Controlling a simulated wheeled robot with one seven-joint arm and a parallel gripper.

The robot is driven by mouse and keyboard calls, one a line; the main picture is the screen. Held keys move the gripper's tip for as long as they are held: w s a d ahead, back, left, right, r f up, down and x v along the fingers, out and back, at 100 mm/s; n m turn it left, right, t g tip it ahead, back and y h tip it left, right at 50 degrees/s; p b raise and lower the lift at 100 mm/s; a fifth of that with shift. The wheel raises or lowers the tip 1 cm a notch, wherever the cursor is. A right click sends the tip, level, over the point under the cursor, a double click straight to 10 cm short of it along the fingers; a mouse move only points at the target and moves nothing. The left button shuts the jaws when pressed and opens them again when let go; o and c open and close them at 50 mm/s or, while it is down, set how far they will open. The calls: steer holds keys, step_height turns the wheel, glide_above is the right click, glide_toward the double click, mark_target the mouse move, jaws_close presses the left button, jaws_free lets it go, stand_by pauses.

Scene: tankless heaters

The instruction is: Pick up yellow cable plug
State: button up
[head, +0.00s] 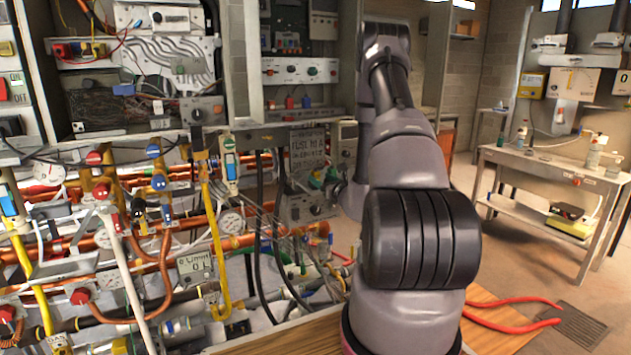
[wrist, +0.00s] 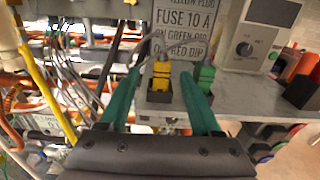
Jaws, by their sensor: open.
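The yellow cable plug (wrist: 161,75) stands upright in a dark socket on a grey ledge, near the middle of the wrist view. My gripper (wrist: 161,70) is open, with one teal finger left of the plug and the other to its right. The fingers reach toward the plug, and I cannot tell whether either one touches it. A green plug (wrist: 206,76) stands just right of the right finger, close to it. In the head view my arm hides much of this area, and I cannot make out the yellow plug there.
A sign (wrist: 186,28) with "FUSE 10 A" text stands behind the plugs. A grey box with a dial (wrist: 246,46) is to the right. Pipes and cables crowd the left, including a yellow hose (head: 216,240). A metal table (head: 555,165) stands at the far right.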

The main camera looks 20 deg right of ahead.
mark_target(318, 175)
steer(key=w, duration=0.4)
steer(key=shift+w+d, duration=0.1)
steer(key=shift+w, duration=0.3)
jaws_close()
